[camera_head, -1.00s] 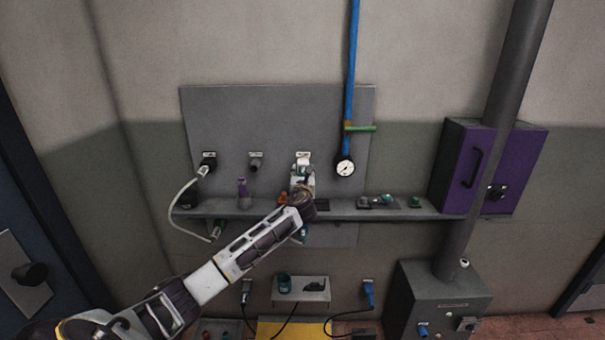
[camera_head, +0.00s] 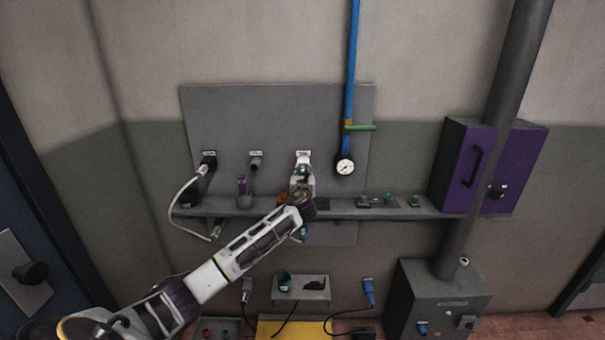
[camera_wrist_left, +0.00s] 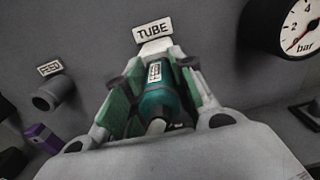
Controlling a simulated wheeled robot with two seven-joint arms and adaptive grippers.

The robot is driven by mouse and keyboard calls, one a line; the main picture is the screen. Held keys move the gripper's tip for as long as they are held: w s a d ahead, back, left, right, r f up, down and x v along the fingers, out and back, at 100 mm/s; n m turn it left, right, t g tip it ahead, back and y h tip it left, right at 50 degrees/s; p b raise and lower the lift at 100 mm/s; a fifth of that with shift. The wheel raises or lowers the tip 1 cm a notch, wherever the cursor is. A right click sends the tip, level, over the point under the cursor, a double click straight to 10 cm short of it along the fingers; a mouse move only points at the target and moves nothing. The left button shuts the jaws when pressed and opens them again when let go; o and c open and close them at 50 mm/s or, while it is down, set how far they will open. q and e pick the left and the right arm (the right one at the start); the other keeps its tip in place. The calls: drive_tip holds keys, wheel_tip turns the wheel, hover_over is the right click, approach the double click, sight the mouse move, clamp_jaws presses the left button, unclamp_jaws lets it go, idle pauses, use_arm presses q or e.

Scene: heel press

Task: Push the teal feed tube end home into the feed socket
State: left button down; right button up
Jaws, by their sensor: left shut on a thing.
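My left gripper (camera_head: 301,172) is at the grey wall panel, in front of the labelled position at the panel's middle right. In the left wrist view its two fingers (camera_wrist_left: 152,90) are shut on the teal feed tube end (camera_wrist_left: 160,103), which carries a small white label. The tube end points toward the panel under a white plate reading TUBE (camera_wrist_left: 154,31). My right gripper is not in view.
A pressure gauge (camera_head: 345,167) hangs on a blue pipe (camera_head: 351,70) just right of the gripper. A grey stub port (camera_head: 256,162) is to the left. A shelf (camera_head: 345,210) with small parts runs below. A purple cabinet (camera_head: 465,165) stands at the right.

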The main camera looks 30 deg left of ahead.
use_arm(q)
drive_tip(key=shift+s+d, duration=0.2)
drive_tip(key=shift+s, duration=0.1)
drive_tip(key=shift+s+d+p, duration=0.1)
drive_tip(key=shift+s+p, duration=0.05)
drive_tip(key=shift+p, duration=0.25)
drive_tip(key=shift+s+d, duration=0.15)
drive_tip(key=shift+s, duration=0.1)
drive_tip(key=shift+s+d+p, duration=0.1)
drive_tip(key=shift+s+p, duration=0.1)
drive_tip(key=shift+p, duration=0.15)
drive_tip(key=shift+s+d, duration=0.1)
drive_tip(key=shift+s, duration=0.05)
drive_tip(key=shift+s+d+p, duration=0.15)
drive_tip(key=shift+s+p, duration=0.1)
drive_tip(key=shift+p, duration=0.1)
drive_tip(key=shift+s+d, duration=0.15)
drive_tip(key=shift+s, duration=0.1)
drive_tip(key=shift+p+v, duration=1.6)
drive_tip(key=shift+v, duration=0.6)
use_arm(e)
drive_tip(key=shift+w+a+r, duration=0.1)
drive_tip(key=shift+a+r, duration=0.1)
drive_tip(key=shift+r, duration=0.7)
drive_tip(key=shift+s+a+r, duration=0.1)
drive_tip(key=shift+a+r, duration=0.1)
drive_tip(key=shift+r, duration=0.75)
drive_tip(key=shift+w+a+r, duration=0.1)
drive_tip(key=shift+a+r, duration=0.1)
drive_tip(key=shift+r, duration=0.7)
